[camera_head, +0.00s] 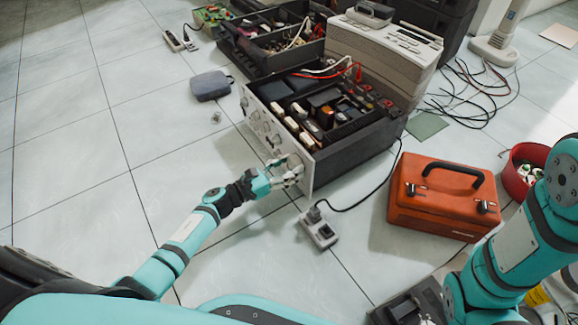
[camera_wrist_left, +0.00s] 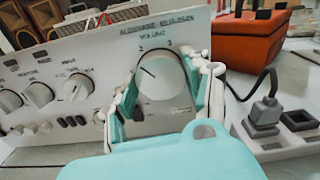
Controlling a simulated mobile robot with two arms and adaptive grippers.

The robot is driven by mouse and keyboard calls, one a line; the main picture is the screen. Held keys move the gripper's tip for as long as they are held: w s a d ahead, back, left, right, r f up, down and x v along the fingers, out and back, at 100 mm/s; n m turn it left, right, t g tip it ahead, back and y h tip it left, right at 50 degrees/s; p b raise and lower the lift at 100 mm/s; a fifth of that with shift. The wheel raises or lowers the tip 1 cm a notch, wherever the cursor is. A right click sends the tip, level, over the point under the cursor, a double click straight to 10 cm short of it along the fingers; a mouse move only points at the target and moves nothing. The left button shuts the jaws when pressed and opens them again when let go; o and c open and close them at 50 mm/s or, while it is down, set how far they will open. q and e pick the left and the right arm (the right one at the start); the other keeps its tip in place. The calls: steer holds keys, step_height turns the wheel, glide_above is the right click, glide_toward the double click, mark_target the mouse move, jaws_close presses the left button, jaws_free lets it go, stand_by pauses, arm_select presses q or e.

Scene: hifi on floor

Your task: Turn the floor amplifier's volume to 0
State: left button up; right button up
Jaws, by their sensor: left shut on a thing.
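The floor amplifier (camera_head: 345,135) stands open-topped on the tiles, its pale front panel (camera_head: 252,117) facing left with several knobs. My left gripper (camera_head: 287,172) is at the panel's near end. In the left wrist view the round volume knob (camera_wrist_left: 161,77) sits under the printed word VOLUME, with 2 and 3 above it. My left gripper's fingers (camera_wrist_left: 163,88) are shut on the knob, one on each side. The dark pointer line on the knob points to the upper left, roughly toward the 2. My right arm shows at the right, its gripper out of view.
A red-orange toolbox (camera_head: 445,204) and a power socket block (camera_head: 318,232) with a plugged black cord lie near the amplifier. Smaller knobs (camera_wrist_left: 76,88) are left of the volume knob. A grey pouch (camera_head: 210,86) lies beyond. The floor at left is mostly clear.

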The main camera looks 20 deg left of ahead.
arm_select(q)
steer(key=shift+n, duration=0.3)
steer(key=n+p, duration=0.1)
steer(key=n, duration=0.2)
steer(key=shift+n+p, duration=0.3)
steer(key=shift+n, duration=0.1)
steer(key=n+p, duration=0.1)
steer(key=n, duration=0.4)
steer(key=shift+a+p, duration=0.1)
steer(key=shift+p, duration=0.3)
steer(key=n+p, duration=0.1)
steer(key=n, duration=0.4)
steer(key=shift+f+n+p, duration=0.15)
steer(key=shift+n+p, duration=0.6)
steer(key=shift+n, duration=1.55)
steer(key=o, duration=1.2)
